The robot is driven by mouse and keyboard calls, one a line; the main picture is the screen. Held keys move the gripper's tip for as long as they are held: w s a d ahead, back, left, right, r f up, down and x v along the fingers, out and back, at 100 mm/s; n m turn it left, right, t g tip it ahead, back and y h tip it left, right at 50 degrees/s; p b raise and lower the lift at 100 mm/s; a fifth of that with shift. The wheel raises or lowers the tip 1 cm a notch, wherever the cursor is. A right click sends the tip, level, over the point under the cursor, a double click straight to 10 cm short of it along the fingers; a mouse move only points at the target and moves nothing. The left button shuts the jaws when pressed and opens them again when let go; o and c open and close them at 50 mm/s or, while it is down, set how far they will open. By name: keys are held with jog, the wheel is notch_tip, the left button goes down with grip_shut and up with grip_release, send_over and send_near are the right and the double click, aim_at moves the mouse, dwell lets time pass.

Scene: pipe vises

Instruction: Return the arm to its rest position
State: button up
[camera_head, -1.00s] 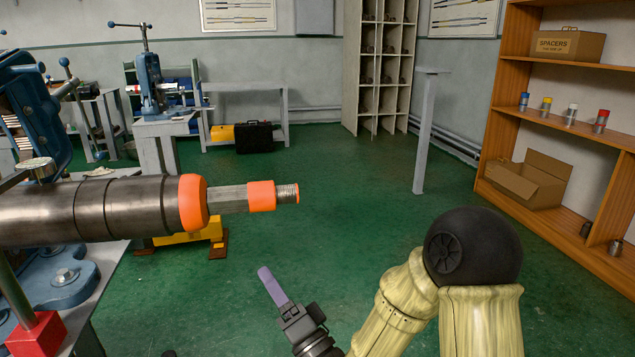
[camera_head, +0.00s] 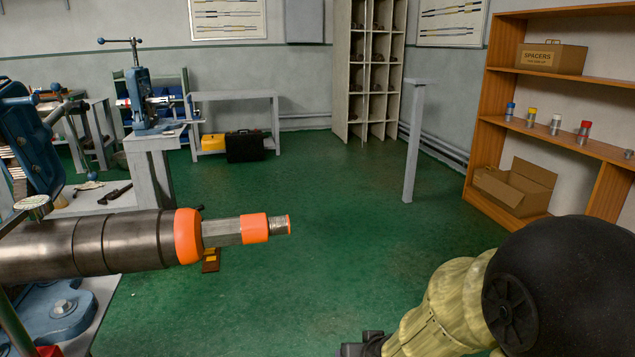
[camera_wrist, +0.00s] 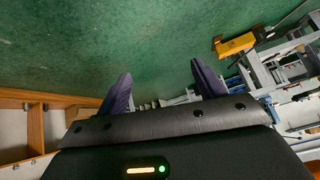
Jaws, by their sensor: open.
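My gripper (camera_wrist: 160,90) shows in the wrist view with its two purple fingers spread apart. It is open, and nothing is between the fingers. Green floor fills most of the view beyond them. In the head view my arm is at the lower right, over the floor and well clear of the pipe. The fingers are out of that view. A thick steel pipe (camera_head: 90,243) with orange bands and a threaded end reaches in from the left, by a blue vise (camera_head: 28,125).
A wooden shelf (camera_head: 575,56) with spacers and boxes stands at the right. A grey post (camera_head: 413,140) stands before it. Another blue vise (camera_head: 138,92) is on a bench at the back left. The middle green floor (camera_head: 310,220) is clear.

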jog(key=s+d+r+g+h+p, duration=0.25)
jog(key=s+d+g, duration=0.35)
jog(key=s, duration=0.4)
notch_tip(320, 180, up, 38)
jog(key=t+p, duration=0.1)
jog(key=p, duration=3.6)
jog(key=shift+d+y, duration=0.2)
jog(key=shift+y, duration=0.15)
jog(key=shift+w+f, duration=0.1)
jog(key=shift+f, duration=0.05)
jog(key=shift+c, duration=0.2)
